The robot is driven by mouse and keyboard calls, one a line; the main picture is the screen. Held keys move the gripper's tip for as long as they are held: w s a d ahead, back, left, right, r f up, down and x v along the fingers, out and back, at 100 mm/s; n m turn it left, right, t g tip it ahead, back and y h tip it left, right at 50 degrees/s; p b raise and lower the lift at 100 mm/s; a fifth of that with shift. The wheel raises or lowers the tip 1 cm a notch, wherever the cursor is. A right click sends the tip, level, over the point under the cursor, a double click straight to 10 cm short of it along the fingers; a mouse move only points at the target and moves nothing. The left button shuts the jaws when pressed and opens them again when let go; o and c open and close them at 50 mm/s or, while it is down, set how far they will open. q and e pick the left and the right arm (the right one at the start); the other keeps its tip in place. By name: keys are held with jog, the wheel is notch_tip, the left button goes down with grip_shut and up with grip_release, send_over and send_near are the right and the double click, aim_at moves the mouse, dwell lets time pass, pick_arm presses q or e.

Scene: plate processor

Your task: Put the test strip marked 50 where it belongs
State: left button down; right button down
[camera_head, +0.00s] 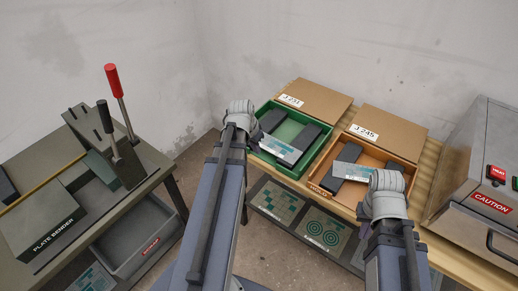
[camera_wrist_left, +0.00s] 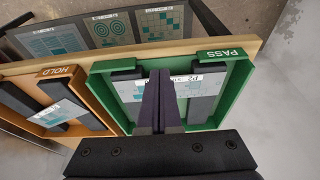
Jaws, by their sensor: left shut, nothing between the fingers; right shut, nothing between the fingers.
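The green PASS tray (camera_head: 256,143) holds dark bars and a pale printed strip (camera_head: 280,148). The left wrist view shows the tray (camera_wrist_left: 243,82) with printed strip surfaces (camera_wrist_left: 130,92) on both sides of my fingers. The orange HOLD tray (camera_head: 410,178) holds dark bars and another pale strip (camera_head: 352,172). I cannot read a 50 on any strip. My left gripper (camera_wrist_left: 162,75) is shut and empty over the green tray; the head view shows it (camera_head: 240,112) at that tray's left edge. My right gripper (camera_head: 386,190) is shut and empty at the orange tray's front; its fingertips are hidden.
Tan boards labelled J 231 (camera_head: 318,100) and J 245 (camera_head: 390,132) lie behind the trays. Patterned plates (camera_head: 279,202) are on a shelf below. A metal machine with CAUTION labels (camera_head: 490,201) stands right. The plate bender (camera_head: 58,232) with its red-handled lever stands left.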

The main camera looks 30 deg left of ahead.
aim_at(279, 142)
pick_arm(q)
jog(key=b+x, duration=0.8)
jog(key=x, duration=0.1)
jog(key=shift+f+b, duration=0.25)
jog(key=shift+b, duration=0.1)
jog(key=w, duration=0.3)
jog(key=shift+w+d+r, duration=0.15)
jog(key=shift+w, duration=0.35)
jog(key=shift+d, duration=0.1)
jog(key=w, duration=0.9)
jog(key=shift+w+d, duration=0.15)
jog(key=shift+d, duration=0.2)
jog(key=shift+s+d, duration=0.1)
jog(key=shift+s, duration=0.15)
